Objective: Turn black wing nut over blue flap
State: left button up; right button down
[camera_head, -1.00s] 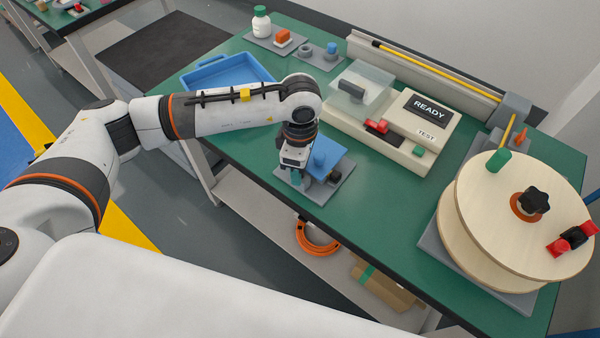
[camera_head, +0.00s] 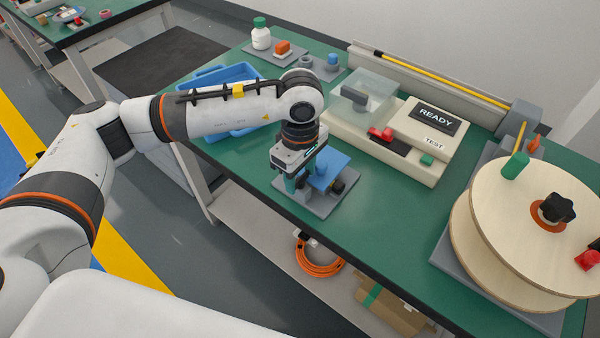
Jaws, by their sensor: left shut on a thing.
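My left gripper (camera_head: 296,187) points down at the flap's left edge, over the base plate. It is shut on a small part there, seemingly the black wing nut, which the fingers mostly hide. A dark round part (camera_head: 340,187) shows under the flap's right edge; I cannot tell what it is. My right gripper is not in view.
Behind the base plate stands a cream tester (camera_head: 430,165) with a READY display. A large wooden reel (camera_head: 520,225) stands at the right. A blue tray (camera_head: 215,75) lies behind my left arm. Green table top is clear between plate and reel.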

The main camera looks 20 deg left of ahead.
aim_at(299, 178)
pick_arm(q)
jog(key=o, duration=1)
jog(key=shift+s+r, duration=0.1)
jog(key=shift+r, duration=0.05)
jog(key=shift+r, duration=0.1)
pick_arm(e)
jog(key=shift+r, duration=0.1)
pick_arm(q)
jog(key=shift+r, duration=0.25)
notch_tip(299, 178, up, 7)
jog(key=p, duration=0.3)
jog(key=shift+p, duration=0.3)
jog(key=shift+r, duration=0.1)
jog(key=shift+a, duration=0.1)
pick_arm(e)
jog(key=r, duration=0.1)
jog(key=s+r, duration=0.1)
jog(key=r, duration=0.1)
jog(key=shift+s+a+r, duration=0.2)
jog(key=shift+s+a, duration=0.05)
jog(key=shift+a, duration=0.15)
pick_arm(q)
jog(key=shift+s, duration=0.1)
